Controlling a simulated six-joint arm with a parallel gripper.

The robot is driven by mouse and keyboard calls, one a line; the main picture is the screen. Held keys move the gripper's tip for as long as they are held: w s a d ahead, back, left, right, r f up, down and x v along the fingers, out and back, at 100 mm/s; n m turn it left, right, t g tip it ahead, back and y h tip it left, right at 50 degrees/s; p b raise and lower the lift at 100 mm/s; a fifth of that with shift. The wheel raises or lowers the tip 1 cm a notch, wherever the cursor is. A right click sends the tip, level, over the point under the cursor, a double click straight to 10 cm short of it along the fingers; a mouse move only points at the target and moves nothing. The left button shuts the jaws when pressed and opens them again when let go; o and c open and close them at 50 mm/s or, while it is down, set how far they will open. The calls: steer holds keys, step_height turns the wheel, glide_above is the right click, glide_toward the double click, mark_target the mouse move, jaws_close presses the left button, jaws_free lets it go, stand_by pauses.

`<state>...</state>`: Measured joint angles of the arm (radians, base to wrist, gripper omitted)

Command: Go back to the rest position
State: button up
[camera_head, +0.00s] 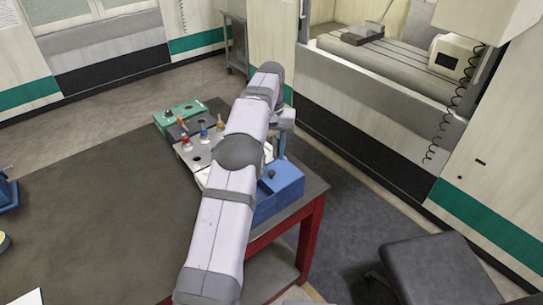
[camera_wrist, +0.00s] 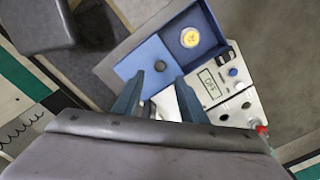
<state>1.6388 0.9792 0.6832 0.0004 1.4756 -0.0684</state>
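My gripper (camera_wrist: 158,79) is open in the wrist view, its two blue-grey fingers apart. No held object shows between them. It hangs above the table's corner, over the blue box (camera_wrist: 143,56) and the panel with a display (camera_wrist: 207,84). In the head view my arm reaches from the bottom middle up across the table and hides most of the gripper. The blue box (camera_head: 284,183) also shows there, just right of the arm.
The table (camera_head: 95,195) has a green base (camera_head: 192,107) and grey bases (camera_head: 186,155) with coloured knobs left of the arm. Its left part is largely bare. A dark seat (camera_head: 440,270) stands at the right. A machine (camera_head: 400,75) stands behind.

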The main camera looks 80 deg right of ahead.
steer(key=shift+w, duration=0.1)
stand_by(0.3)
steer(key=w+a+n+b, duration=0.15)
steer(key=w+a, duration=0.25)
steer(key=w, duration=0.7)
steer(key=w+a+n+p, duration=0.1)
steer(key=w+a+n, duration=0.25)
steer(key=w, duration=0.65)
steer(key=w+a+n+b, duration=0.1)
steer(key=w+a+n, duration=0.2)
steer(key=w+a, duration=0.95)
steer(key=w+a+f+n+b, duration=0.1)
steer(key=a+f+n, duration=0.15)
steer(key=a, duration=0.85)
steer(key=w+a+f+n, duration=0.1)
steer(key=a+n, duration=0.2)
steer(key=a, duration=0.9)
steer(key=s+a+f+n, duration=0.2)
steer(key=s+a, duration=0.3)
steer(key=a, duration=0.2)
steer(key=s+a+f+n+b, duration=0.1)
steer(key=s+a+f+n, duration=0.1)
steer(key=a, duration=0.5)
steer(key=s+f, duration=0.1)
steer(key=s, duration=0.1)
steer(key=shift+s, duration=0.4)
